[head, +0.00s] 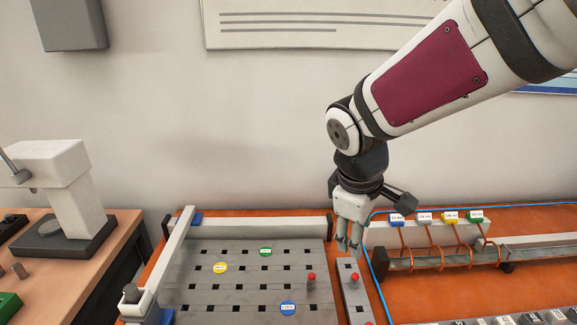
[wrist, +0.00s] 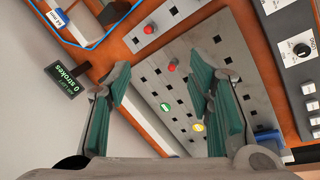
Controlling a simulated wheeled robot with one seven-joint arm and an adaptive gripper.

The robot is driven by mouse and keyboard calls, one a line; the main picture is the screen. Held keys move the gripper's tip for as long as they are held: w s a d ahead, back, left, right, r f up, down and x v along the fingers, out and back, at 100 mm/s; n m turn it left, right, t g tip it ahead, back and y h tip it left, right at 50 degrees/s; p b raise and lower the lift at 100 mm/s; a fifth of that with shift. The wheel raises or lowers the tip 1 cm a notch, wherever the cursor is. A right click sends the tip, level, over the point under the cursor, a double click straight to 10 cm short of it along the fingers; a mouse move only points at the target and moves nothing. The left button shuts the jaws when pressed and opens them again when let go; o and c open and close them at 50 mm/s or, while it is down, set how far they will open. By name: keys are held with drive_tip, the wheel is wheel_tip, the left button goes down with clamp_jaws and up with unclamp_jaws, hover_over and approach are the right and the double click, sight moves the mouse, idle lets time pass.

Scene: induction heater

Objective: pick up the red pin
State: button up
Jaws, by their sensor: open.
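A red pin (head: 311,277) stands on the grey perforated plate (head: 210,305), near its right side. A second red pin (head: 354,277) stands on the narrow grey block (head: 352,302) to the right, and a third (head: 367,323) is cut by the bottom edge. In the wrist view the plate's red pin (wrist: 172,67) appears between my fingers, and the narrow block's pin (wrist: 149,29) is farther up. My gripper (head: 350,246) is open and empty, pointing down above the back end of the narrow block. My fingers (wrist: 168,74) touch no pin.
Green (head: 265,251), yellow (head: 220,268) and blue (head: 288,308) labelled discs sit on the plate. A white arm (head: 170,255) runs along its left side. A blue cable (head: 376,265) and a rack with labelled coloured tags (head: 425,217) lie to the right.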

sight(312, 276)
drive_tip(key=w+a+f+n+b, duration=0.1)
drive_tip(key=w+a+f, duration=0.1)
drive_tip(key=f, duration=0.4)
drive_tip(key=w+a+f+n+y+b, duration=0.1)
drive_tip(key=w+a+f+n+b, duration=0.1)
drive_tip(key=w+f, duration=0.2)
drive_tip(key=w+a+f+n+b, duration=0.1)
drive_tip(key=w+f, duration=0.3)
drive_tip(key=f, duration=0.6)
drive_tip(key=shift+w+a+n+g+y, duration=0.1)
drive_tip(key=shift+a+n+g+y, duration=0.25)
drive_tip(key=shift+a+n, duration=0.25)
drive_tip(key=shift+s+b+x, duration=0.2)
drive_tip(key=shift+b+x, duration=0.1)
drive_tip(key=shift+x, duration=1.05)
drive_tip(key=shift+s+b+x, duration=0.2)
drive_tip(key=shift+b+x, duration=0.1)
drive_tip(key=shift+x, duration=1.05)
drive_tip(key=shift+f, duration=0.1)
clamp_jaws()
